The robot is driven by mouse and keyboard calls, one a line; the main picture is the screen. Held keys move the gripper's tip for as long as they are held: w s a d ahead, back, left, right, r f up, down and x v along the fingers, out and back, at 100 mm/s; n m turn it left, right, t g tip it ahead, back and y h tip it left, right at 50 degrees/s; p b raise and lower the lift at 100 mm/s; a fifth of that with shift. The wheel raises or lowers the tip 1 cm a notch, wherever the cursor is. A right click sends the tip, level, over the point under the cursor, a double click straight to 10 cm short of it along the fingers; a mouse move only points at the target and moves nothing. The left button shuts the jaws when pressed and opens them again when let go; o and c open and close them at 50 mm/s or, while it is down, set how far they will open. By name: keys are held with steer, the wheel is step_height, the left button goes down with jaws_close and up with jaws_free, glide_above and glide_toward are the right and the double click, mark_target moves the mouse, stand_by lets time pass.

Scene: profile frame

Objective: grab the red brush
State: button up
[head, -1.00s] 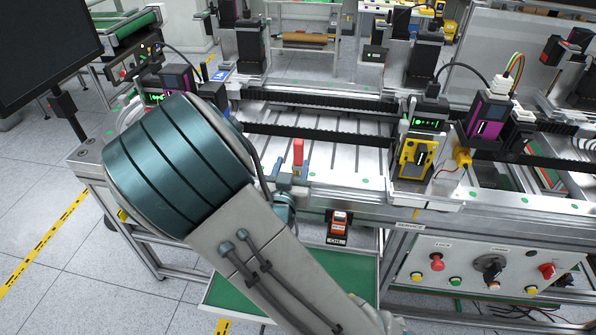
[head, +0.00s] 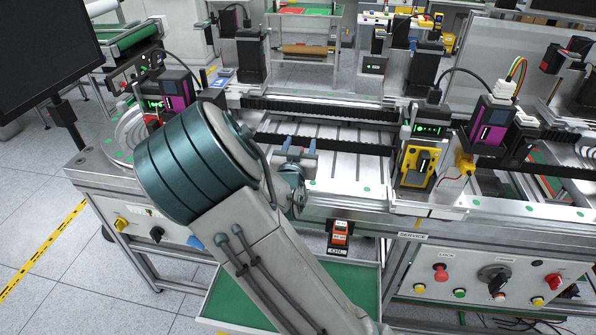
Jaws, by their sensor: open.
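My gripper (head: 296,148) is over the metal worktop (head: 345,165), near its front edge, with its two blue-grey fingers apart. Nothing shows clearly between them. I see no red brush clearly now. The upright red piece seen a second ago is not visible; my gripper and wrist cover that part of the worktop, so I cannot tell whether it is behind them.
Black rails (head: 325,141) cross the worktop behind my gripper. A yellow-and-black device (head: 419,165) stands to the right. An orange-red switch box (head: 340,232) hangs at the front edge. A green shelf (head: 235,297) lies below. A dark monitor (head: 45,50) is at the left.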

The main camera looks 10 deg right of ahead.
jaws_close()
steer(key=s+d+r+b, duration=0.1)
steer(key=s+d+r, duration=0.2)
steer(key=d+r, duration=0.8)
steer(key=shift+s+b, duration=0.2)
steer(key=shift+b, duration=0.1)
steer(key=shift+d, duration=0.1)
stand_by(0.3)
